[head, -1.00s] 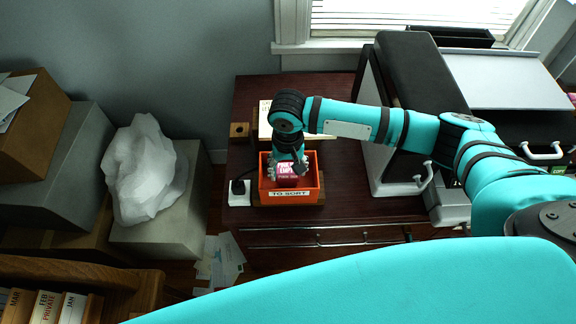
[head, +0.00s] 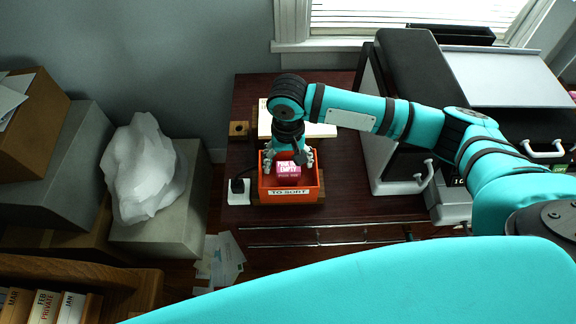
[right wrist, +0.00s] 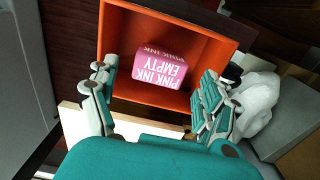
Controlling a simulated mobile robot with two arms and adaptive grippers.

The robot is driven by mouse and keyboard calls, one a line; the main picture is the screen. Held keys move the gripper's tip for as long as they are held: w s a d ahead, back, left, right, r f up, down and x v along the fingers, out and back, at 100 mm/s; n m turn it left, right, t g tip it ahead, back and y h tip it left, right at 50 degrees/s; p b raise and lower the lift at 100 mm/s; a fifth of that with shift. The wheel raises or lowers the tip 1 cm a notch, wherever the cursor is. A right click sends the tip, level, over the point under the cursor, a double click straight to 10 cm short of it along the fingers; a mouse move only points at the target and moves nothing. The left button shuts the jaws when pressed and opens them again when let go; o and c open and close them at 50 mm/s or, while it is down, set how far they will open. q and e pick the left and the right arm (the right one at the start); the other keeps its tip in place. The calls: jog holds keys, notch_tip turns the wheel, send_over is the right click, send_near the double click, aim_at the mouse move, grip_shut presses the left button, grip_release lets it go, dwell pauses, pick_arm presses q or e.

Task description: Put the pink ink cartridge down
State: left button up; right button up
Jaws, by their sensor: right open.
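The pink ink cartridge (head: 287,170), with white lettering that reads "PINK INK EMPTY", lies inside an orange box (head: 291,196) labelled "TO SORT". In the right wrist view the cartridge (right wrist: 162,62) sits in the box (right wrist: 118,30), apart from both fingers. My right gripper (head: 289,160) is over the box, pointing down, with its fingers spread open on either side of the cartridge. The right wrist view shows the open fingers of the gripper (right wrist: 160,100) and nothing held between them. My left gripper is not in view.
The box stands on a dark wooden desk (head: 345,207). A grey and black printer (head: 400,140) stands to the right. A white power plug block (head: 238,192) is left of the box. A crumpled white bag (head: 140,168) rests on a grey box (head: 185,215) further left.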

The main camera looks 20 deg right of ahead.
notch_tip(320, 180, up, 9)
jog(key=b, duration=0.1)
jog(key=shift+r, duration=0.1)
dwell(0.5)
